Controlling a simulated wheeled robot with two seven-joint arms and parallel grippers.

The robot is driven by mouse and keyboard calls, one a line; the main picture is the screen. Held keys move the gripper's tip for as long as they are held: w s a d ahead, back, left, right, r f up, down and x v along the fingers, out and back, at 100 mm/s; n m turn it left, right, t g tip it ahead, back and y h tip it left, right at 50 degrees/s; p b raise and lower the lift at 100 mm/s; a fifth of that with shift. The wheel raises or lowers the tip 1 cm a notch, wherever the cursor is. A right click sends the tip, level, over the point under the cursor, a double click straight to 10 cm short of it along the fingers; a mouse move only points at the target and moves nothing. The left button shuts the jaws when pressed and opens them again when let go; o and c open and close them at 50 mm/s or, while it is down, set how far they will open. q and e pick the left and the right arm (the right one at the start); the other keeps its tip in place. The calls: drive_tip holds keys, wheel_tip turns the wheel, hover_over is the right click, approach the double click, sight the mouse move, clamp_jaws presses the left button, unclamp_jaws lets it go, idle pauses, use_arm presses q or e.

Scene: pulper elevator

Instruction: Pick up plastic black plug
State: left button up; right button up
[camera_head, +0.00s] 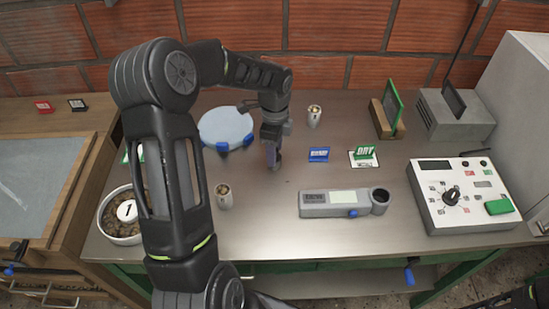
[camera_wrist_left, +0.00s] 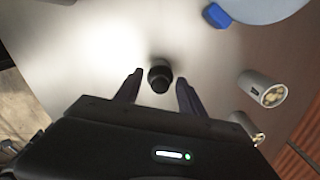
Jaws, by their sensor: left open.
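A small round black plug (camera_wrist_left: 160,77) stands on the metal table in the left wrist view, between the tips of my left gripper (camera_wrist_left: 158,88). The fingers are open, one on each side of it, with a visible gap to both. In the head view my left gripper (camera_head: 273,160) points down at the middle of the table, and I cannot make out the plug apart from the gripper there. My right gripper is not in view.
A round pale-blue disc (camera_head: 226,126) lies left of the gripper. Metal cups stand in front (camera_head: 224,196) and behind (camera_head: 314,115). A grey handheld device (camera_head: 335,203) and a control box (camera_head: 463,197) are to the right. A bowl of beans (camera_head: 118,221) is at left.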

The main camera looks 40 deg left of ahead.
use_arm(q)
drive_tip(key=shift+c, duration=0.5)
clamp_jaws()
idle(0.3)
